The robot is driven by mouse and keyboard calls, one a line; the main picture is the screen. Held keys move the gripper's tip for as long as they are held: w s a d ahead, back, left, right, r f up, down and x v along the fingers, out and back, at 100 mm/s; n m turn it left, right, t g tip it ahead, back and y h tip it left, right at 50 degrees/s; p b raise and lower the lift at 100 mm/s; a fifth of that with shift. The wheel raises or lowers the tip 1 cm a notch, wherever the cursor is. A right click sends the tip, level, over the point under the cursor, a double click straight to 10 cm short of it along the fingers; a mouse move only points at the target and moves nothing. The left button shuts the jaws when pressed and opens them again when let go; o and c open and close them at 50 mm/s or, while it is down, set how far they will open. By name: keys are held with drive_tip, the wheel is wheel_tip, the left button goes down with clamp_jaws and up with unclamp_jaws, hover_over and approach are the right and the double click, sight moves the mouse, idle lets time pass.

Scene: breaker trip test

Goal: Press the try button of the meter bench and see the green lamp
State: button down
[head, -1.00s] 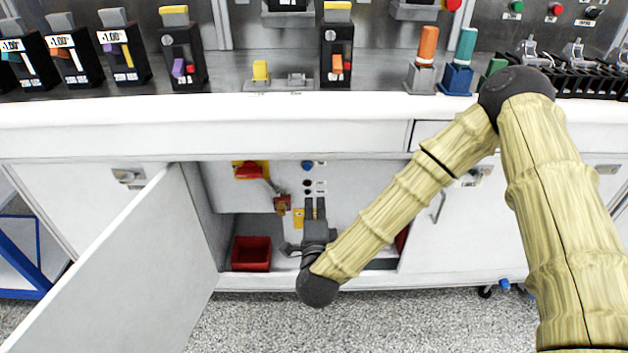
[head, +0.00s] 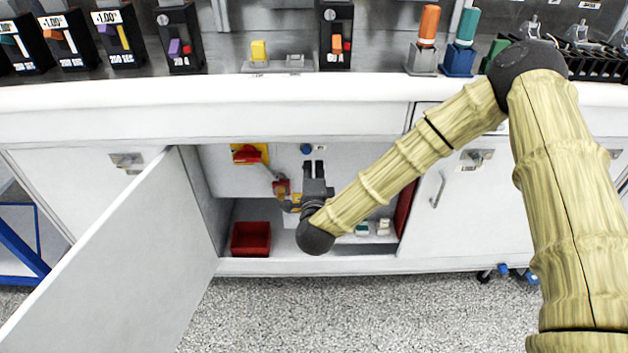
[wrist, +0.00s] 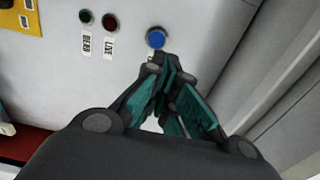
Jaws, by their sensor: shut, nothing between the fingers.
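A blue button (head: 306,149) sits on the back panel inside the open cabinet of the bench. Neither looks brightly lit. My gripper (head: 314,166) is shut and empty, just below the blue button in the picture. In the wrist view, my fingertips (wrist: 164,62) are close to the button; I cannot tell whether they touch it.
The cabinet door (head: 120,255) stands open at left. A red-handled switch (head: 248,155) on a yellow plate is left of the button. A red bin (head: 250,240) stands on the cabinet floor. A cabinet wall (wrist: 285,70) is close at right in the wrist view.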

sight(313, 149)
drive_tip(key=shift+w+b, duration=0.35)
drive_tip(key=shift+w, duration=2.7)
drive_tip(key=shift+w, duration=0.75)
drive_tip(key=shift+w+d+r, duration=0.1)
drive_tip(key=shift+w+r, duration=0.1)
drive_tip(key=shift+r, duration=0.1)
drive_tip(key=shift+w, duration=0.15)
drive_tip(key=s+f+p, duration=0.1)
drive_tip(key=s, duration=1.3)
drive_tip(key=shift+s+p, duration=0.3)
drive_tip(key=shift+s, duration=0.05)
